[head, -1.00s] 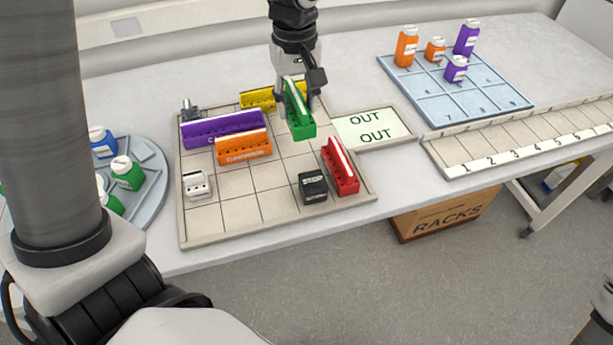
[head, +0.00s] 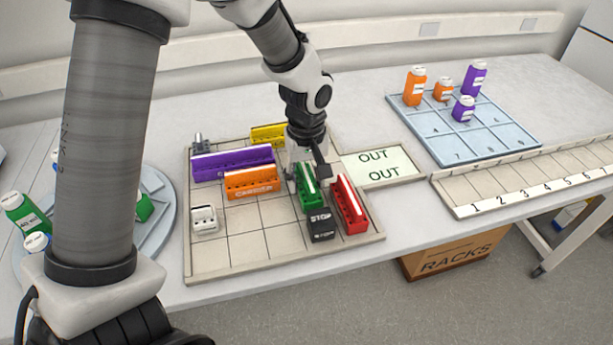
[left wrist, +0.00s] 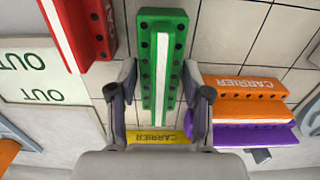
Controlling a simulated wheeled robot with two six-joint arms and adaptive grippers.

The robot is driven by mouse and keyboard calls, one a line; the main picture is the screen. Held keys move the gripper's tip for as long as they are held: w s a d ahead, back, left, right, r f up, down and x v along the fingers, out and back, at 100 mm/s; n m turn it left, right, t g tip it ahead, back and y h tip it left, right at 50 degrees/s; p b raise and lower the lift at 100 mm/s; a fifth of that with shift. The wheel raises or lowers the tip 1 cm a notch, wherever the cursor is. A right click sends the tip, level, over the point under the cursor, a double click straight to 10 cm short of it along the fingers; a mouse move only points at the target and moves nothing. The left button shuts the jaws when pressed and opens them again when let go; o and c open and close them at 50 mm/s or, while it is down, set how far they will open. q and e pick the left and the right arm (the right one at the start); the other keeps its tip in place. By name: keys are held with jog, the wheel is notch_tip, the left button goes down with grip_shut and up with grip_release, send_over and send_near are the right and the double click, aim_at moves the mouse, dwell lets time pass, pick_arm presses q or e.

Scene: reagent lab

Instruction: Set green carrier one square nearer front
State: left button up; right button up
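The green carrier (head: 309,196) is a narrow block with a white strip and holes, on or just above the gridded tray (head: 262,246). It points front to back, behind the black STOP block (head: 321,226) and left of the red carrier (head: 350,205). My left gripper (head: 307,172) has one finger on each side of it, and the fingers look closed on its sides. The left wrist view shows the green carrier (left wrist: 163,55) between the fingertips (left wrist: 161,82). Any small gap under the carrier is hidden. My right gripper is not in view.
Purple (head: 232,165), orange (head: 250,182) and yellow (head: 268,135) carriers stand left of and behind the green one. A small white block (head: 204,219) is at the tray's left. The OUT pad (head: 378,166) adjoins the right side. Squares at front left are clear.

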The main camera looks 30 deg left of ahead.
aim_at(306, 173)
pick_arm(q)
jog(key=shift+o, duration=0.4)
jog(key=shift+r, duration=0.1)
notch_tip(306, 173, up, 12)
dwell(0.3)
